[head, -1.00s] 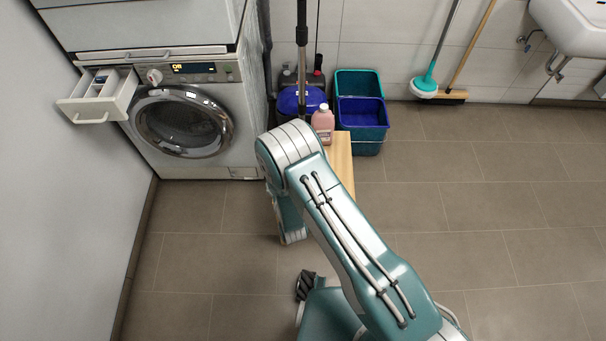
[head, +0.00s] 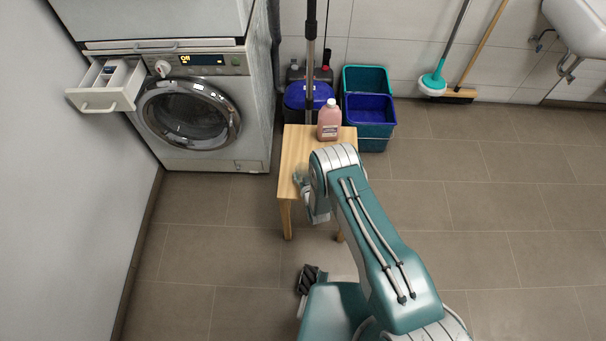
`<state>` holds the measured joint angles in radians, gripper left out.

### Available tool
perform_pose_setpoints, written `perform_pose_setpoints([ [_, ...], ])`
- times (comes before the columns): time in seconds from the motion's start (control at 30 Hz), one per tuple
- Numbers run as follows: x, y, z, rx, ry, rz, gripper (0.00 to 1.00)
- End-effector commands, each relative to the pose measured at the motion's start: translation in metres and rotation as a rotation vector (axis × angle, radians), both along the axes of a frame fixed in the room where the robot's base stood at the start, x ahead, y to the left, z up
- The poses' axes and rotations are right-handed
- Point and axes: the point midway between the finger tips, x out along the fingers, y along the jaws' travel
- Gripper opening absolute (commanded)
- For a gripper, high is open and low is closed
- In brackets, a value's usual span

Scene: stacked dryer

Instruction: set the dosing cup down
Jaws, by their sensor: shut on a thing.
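My gripper (head: 299,179) shows only in small part, over the front left of the wooden stool (head: 297,148), mostly hidden behind my own arm. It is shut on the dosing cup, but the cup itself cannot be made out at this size. A pink bottle with a white cap (head: 329,121) stands upright at the stool's back right, behind my arm's end and apart from it. I cannot tell whether the cup touches the stool top.
The washing machine (head: 200,115) at left has its detergent drawer (head: 104,104) pulled open. A blue-lidded bin (head: 304,97) and stacked buckets (head: 368,105) stand behind the stool. The stool's left half looks clear. Open floor lies at right.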

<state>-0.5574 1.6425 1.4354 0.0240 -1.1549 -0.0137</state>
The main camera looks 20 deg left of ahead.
Motion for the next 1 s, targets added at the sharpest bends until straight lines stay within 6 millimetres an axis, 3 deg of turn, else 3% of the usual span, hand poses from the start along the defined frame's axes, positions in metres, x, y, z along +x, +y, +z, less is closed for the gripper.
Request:
perform_pose_setpoints([
  [0.3, 0.0, 0.0, -0.002, 0.001, -0.001, 0.0, 0.17],
  [0.33, 0.0, 0.0, -0.002, 0.001, -0.001, 0.0, 0.79],
  [0.4, 0.0, 0.0, -0.001, 0.001, -0.001, 0.0, 1.0],
  [0.87, 0.0, 0.0, 0.001, 0.001, -0.001, 0.0, 1.0],
  [1.0, -0.01, -0.006, 0.004, -0.001, 0.001, 0.0, 1.0],
])
